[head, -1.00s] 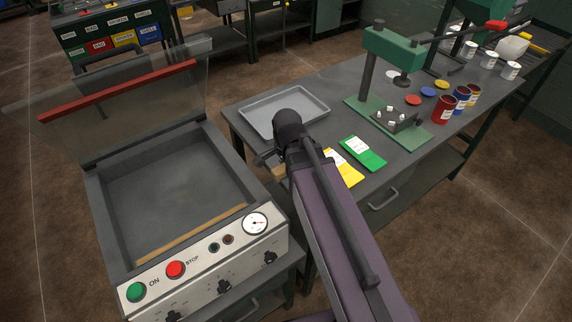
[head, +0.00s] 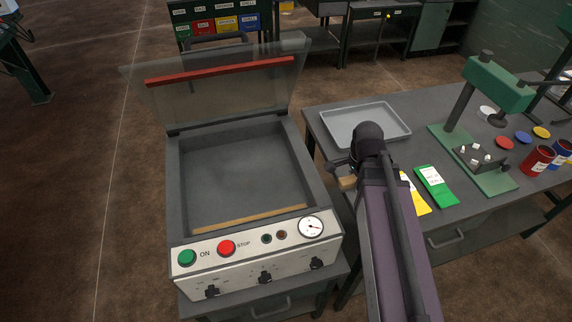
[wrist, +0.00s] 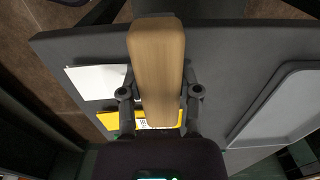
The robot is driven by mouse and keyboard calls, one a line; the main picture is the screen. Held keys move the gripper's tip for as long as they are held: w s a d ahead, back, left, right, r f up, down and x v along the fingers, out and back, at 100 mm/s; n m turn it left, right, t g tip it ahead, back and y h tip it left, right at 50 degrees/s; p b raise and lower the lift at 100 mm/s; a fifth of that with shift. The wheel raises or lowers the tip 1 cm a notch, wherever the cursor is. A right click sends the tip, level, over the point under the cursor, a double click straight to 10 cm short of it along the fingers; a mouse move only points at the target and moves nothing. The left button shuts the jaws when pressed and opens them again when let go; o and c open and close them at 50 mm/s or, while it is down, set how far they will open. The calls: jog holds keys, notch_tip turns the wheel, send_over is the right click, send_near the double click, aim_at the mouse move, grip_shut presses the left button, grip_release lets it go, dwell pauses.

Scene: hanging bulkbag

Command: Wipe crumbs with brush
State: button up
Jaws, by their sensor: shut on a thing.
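My gripper (wrist: 160,95) is shut on a wooden-handled brush (wrist: 157,50) in the wrist view. The handle lies between the two fingers; its bristles do not show. In the head view a small wooden part of the brush (head: 347,183) shows beside my arm, at the left edge of the workbench (head: 320,136). The fingers are mostly hidden there behind my wrist. I cannot make out any crumbs in either view.
A machine with its clear lid raised (head: 225,90) and an empty grey chamber (head: 240,170) stands left of the bench. A grey tray (head: 366,112), a yellow packet (head: 416,200), a green packet (head: 436,186) and a green press (head: 490,80) are on the bench.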

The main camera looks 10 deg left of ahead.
notch_tip(320, 180, up, 14)
jog(key=p, duration=1.4)
jog(key=shift+r, duration=0.2)
